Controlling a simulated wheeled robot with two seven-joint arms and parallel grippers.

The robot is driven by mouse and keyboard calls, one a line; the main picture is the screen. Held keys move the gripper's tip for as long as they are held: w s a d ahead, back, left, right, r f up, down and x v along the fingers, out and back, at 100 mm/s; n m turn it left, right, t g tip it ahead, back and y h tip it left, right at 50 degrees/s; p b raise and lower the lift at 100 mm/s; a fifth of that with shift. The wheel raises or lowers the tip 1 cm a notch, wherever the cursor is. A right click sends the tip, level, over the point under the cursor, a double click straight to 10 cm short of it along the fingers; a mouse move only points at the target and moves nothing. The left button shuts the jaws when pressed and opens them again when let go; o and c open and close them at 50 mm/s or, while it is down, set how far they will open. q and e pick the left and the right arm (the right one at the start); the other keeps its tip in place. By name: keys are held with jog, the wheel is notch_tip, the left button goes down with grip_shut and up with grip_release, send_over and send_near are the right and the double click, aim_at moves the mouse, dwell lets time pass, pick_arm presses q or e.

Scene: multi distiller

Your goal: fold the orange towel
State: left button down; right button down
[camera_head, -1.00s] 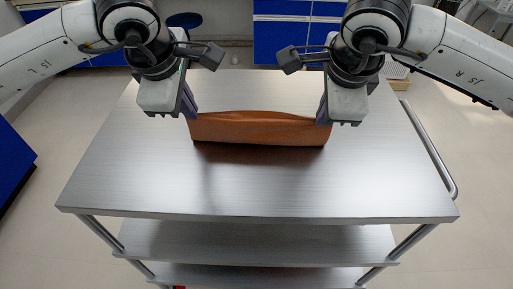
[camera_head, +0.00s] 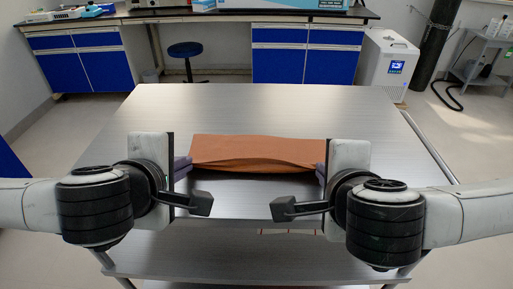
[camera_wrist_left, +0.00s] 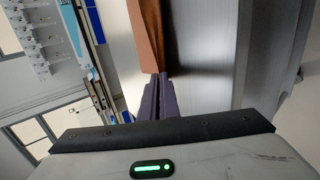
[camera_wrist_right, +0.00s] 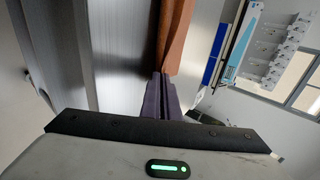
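The orange towel (camera_head: 257,150) lies folded as a wide band across the middle of the metal table (camera_head: 265,105) in the head view. Its near edge sags slightly between my grippers and casts a shadow on the table. My left gripper (camera_head: 184,168) is at the towel's near left corner, its fingers shut on the cloth; the towel (camera_wrist_left: 146,40) runs up from the fingertips in the left wrist view. My right gripper (camera_head: 321,172) is at the near right corner, also shut on the cloth; the towel (camera_wrist_right: 171,40) leads from its fingertips in the right wrist view.
The table is otherwise bare, with free room behind and beside the towel. A lower shelf (camera_head: 240,270) shows below. A blue stool (camera_head: 186,50), blue cabinets (camera_head: 280,65) and a white machine (camera_head: 388,65) stand beyond the table.

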pick_arm(q)
jog(key=c, duration=1.7)
grip_release()
pick_arm(e)
jog(key=c, duration=1.7)
grip_release()
